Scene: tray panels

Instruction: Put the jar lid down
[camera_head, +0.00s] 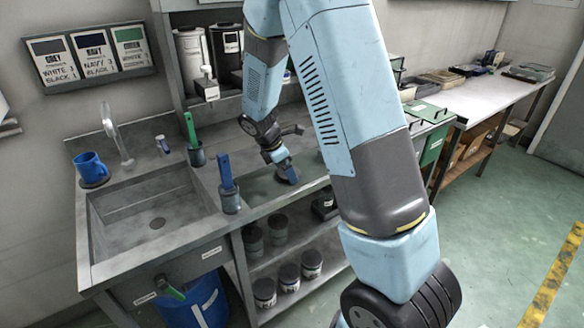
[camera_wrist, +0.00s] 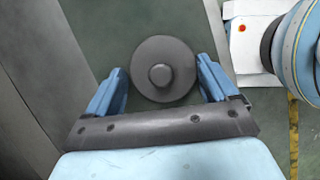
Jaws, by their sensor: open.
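The jar lid (camera_wrist: 148,88) is a dark grey disc with a round knob in its middle. In the wrist view it lies between the two blue fingers of my gripper (camera_wrist: 163,76), with narrow gaps at both sides. The fingers are open. In the head view my gripper (camera_head: 287,172) points down over the counter to the right of the sink, with the dark lid at its tips. I cannot tell whether the lid rests on the counter.
The metal counter (camera_head: 215,178) holds a sink (camera_head: 140,215) at left. A blue-handled brush (camera_head: 227,172) and a green-handled brush (camera_head: 190,130) stand upright in holders near my arm. A blue mug (camera_head: 90,166) is at far left. Several jars (camera_head: 288,276) stand on the shelves below.

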